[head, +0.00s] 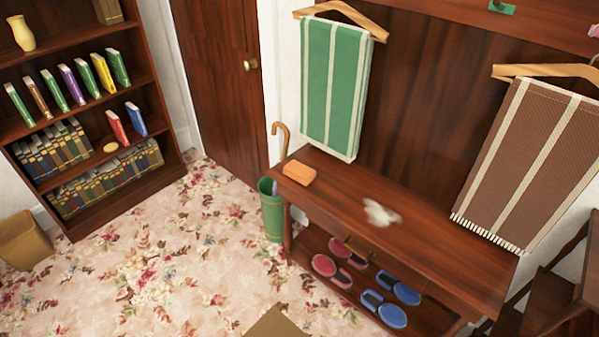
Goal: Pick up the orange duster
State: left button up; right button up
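A small orange block (299,173), which fits the orange duster, lies on the left end of the wooden bench top (440,262). A whitish dusty smudge (381,212) lies on the bench top to its right. Neither of my grippers shows in the head view, and nothing touches the orange block.
A green bin (271,215) with a cane in it stands at the bench's left end. Red and blue slippers (392,315) sit on the lower shelf. A green striped cloth (333,90) and a brown one (530,160) hang above. The flowered floor (180,260) in front is mostly clear.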

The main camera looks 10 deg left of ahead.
aim_at(298, 171)
jog(key=j+z, duration=0.1)
jog(key=z, duration=0.5)
jog(key=i+j+z, duration=0.1)
jog(key=j+z, duration=0.3)
jog(key=j, duration=0.2)
jog(key=j+z, duration=0.4)
jog(key=j, duration=0.15)
jog(key=j+z, duration=0.2)
jog(key=j, duration=2.2)
jog(key=i, duration=0.05)
